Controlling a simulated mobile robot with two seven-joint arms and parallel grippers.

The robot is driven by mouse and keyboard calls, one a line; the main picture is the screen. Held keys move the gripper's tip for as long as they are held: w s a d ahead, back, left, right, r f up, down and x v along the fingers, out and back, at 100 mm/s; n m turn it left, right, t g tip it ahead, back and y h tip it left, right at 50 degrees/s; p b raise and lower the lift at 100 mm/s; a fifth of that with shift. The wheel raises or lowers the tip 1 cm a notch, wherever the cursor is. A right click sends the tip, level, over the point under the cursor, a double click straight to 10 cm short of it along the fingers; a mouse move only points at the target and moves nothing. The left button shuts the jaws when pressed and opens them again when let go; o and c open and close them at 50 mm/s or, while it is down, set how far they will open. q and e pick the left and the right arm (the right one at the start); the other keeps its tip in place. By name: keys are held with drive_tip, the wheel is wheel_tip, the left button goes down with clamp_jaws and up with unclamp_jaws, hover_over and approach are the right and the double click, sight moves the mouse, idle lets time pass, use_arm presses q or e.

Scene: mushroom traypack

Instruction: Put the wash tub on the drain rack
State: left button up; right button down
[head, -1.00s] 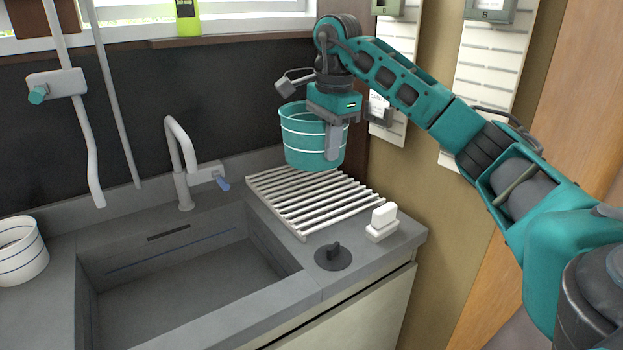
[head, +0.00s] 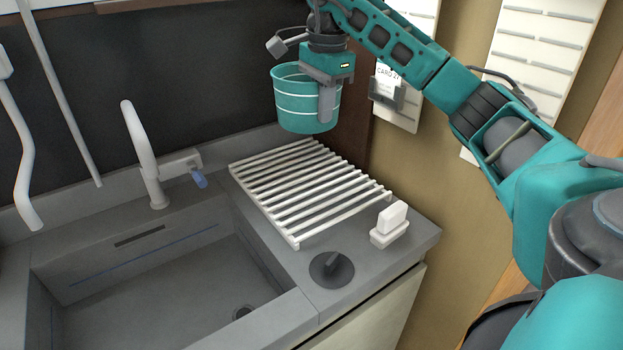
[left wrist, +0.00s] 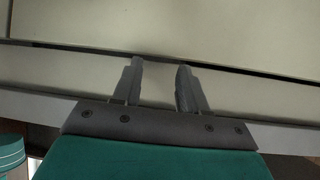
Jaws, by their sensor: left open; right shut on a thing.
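The wash tub (head: 294,101) is teal with pale bands and hangs upright in the head view. My right gripper (head: 326,100) is shut on the tub's right-hand wall, with one finger showing on its outside. The drain rack (head: 306,190) is a white slatted rack on the counter right of the sink. The tub is above the rack's far end; I cannot tell the exact gap between them. My left gripper (left wrist: 158,85) is open and empty in the left wrist view, in front of pale cabinet panels.
The grey sink basin (head: 160,290) is left of the rack, with a white faucet (head: 142,155) behind it. A dark round knob (head: 331,268) and a small white block (head: 390,224) stand near the rack's front. A wall holder with a card (head: 388,88) is right of the tub.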

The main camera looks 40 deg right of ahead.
wheel_tip(320, 180, down, 19)
drive_tip(key=shift+b, duration=1.05)
drive_tip(key=c, duration=1.3)
unclamp_jaws()
drive_tip(key=shift+o, duration=0.2)
